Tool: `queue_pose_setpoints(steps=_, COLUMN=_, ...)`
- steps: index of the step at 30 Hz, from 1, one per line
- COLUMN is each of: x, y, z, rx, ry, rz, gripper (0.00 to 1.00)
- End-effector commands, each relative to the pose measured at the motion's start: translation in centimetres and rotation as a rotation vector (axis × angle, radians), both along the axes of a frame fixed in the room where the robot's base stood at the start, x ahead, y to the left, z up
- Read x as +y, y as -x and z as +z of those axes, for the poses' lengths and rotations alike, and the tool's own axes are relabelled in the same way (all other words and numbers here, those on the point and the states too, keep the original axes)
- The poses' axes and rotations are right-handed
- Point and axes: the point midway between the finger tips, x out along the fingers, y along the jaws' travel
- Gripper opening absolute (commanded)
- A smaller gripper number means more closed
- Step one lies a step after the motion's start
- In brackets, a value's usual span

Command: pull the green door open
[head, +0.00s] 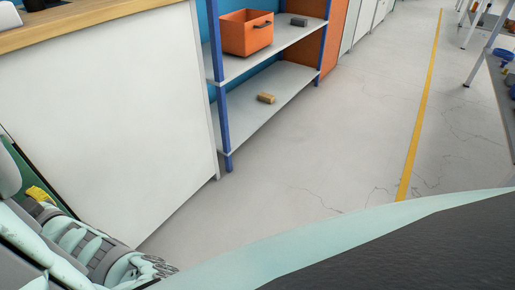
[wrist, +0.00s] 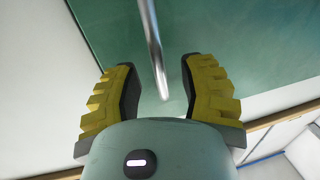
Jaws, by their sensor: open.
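The green door (wrist: 220,30) fills the upper middle of the wrist view. A slim silvery bar handle (wrist: 152,45) stands in front of it and runs down between my fingers. My gripper (wrist: 158,76) is open, with one yellow, dark-padded finger on each side of the bar. Gaps show between the bar and both fingers in this view. The bar's upper end is cut off by the frame. In the head view only a small green strip of the door (head: 16,160) shows at the left edge, beside a yellow finger (head: 38,193); the handle is hidden there.
A white cabinet side (head: 110,110) with a wooden top (head: 80,18) stands close to my arm. Beyond it is a shelf (head: 240,105) with an orange bin (head: 246,33) and a small tan block (head: 266,98). The grey floor (head: 330,150) to its right is clear.

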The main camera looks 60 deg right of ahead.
Motion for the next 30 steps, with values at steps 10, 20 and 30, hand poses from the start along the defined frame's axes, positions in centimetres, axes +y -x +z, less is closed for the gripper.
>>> queue_pose_setpoints(steps=10, x=0.4, y=-1.5, z=0.0, rx=0.000, ry=0.000, rz=0.001, gripper=0.41)
queue_pose_setpoints(steps=20, x=0.3, y=-1.5, z=0.0, rx=0.000, ry=0.000, rz=0.001, gripper=0.30)
queue_pose_setpoints(steps=30, x=0.3, y=-1.5, z=0.0, rx=0.000, ry=0.000, rz=0.000, gripper=0.00)
